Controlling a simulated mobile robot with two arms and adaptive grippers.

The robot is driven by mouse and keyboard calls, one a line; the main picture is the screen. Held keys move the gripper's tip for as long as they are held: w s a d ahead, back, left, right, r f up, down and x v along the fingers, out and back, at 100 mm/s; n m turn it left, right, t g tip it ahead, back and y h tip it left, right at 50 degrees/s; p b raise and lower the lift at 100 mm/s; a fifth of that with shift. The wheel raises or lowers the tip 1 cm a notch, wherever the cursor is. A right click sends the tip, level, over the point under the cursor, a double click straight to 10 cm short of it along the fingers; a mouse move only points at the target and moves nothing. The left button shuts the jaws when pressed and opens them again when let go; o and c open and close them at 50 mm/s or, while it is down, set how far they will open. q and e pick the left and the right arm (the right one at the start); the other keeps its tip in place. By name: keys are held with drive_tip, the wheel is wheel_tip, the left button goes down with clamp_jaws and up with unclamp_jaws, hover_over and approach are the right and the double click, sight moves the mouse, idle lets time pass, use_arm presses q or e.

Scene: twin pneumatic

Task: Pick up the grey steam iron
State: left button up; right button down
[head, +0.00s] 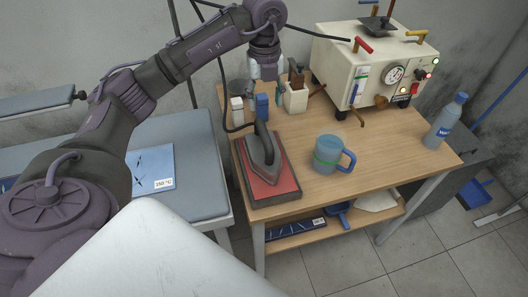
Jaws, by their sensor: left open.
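The grey steam iron (262,153) stands on a red pad on a dark base (283,190), at the left front of the wooden table. Its dark handle is on top, and a dark cord rises from it behind. My left arm comes in from the left and reaches over the table's back left part. My left gripper (266,72) points down there, open, behind and above the iron and apart from it. Its fingertips are small and partly hard to make out. My right gripper is not in view.
A blue mug (327,155) stands right of the iron. Behind it are a small blue item (262,106) and a holder with tools (295,97). A cream machine with a gauge (375,65) stands at the back, and a water bottle (445,122) at right. A padded board (195,165) lies left.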

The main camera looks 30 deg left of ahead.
sight(264, 132)
use_arm(q)
drive_tip(key=f, duration=0.4)
drive_tip(key=f+p, duration=0.1)
drive_tip(key=f, duration=0.3)
drive_tip(key=shift+a+p, duration=0.2)
drive_tip(key=shift+p, duration=0.1)
wheel_tip(264, 132, down, 4)
drive_tip(key=shift+w+f+p, duration=0.15)
drive_tip(key=shift+f+p, duration=0.1)
drive_tip(key=shift+p, duration=0.85)
drive_tip(key=shift+f, duration=0.5)
clamp_jaws()
drive_tip(key=shift+w+a+r, duration=0.1)
drive_tip(key=shift+w+r, duration=0.1)
drive_tip(key=shift+w, duration=0.05)
